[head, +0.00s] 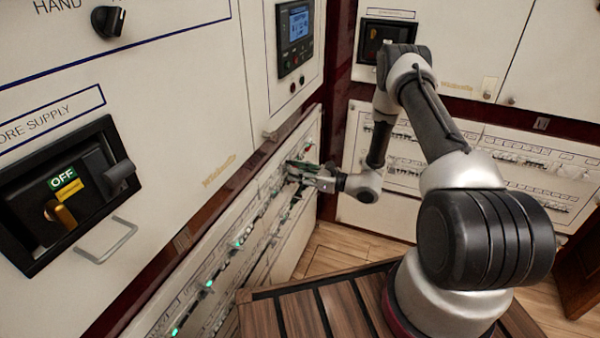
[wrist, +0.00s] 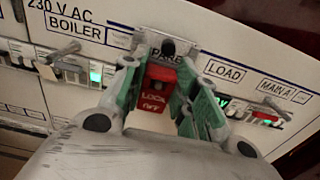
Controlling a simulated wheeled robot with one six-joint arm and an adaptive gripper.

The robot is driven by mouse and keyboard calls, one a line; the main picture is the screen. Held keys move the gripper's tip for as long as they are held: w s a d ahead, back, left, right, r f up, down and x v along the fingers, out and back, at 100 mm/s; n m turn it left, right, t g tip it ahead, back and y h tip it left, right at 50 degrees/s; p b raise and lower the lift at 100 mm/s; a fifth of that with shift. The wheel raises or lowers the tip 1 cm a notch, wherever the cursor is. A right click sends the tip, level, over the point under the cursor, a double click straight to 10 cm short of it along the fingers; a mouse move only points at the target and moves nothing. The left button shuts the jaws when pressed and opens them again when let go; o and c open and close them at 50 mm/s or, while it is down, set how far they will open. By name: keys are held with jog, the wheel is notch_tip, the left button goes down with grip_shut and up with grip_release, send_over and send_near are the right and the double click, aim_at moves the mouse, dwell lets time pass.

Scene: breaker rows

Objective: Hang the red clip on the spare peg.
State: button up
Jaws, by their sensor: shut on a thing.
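The red clip (wrist: 155,88), marked LOCK OFF, is between the green-padded fingers of my gripper (wrist: 170,100) in the wrist view. The fingers are shut on its sides. The clip is in front of the panel at the partly covered SPARE label (wrist: 161,61). A dark round part (wrist: 168,48) shows just above the clip; I cannot tell whether it is the spare peg or whether the clip touches it. In the head view my gripper (head: 303,173) is at the lower breaker panel, and the clip cannot be made out there.
Lit green breakers line the row. A grey handle (head: 105,240) juts from the near cabinet.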

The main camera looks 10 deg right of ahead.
jog(key=shift+a, duration=0.1)
jog(key=o, duration=1.1)
jog(key=shift+c, duration=0.2)
jog(key=v, duration=1.2)
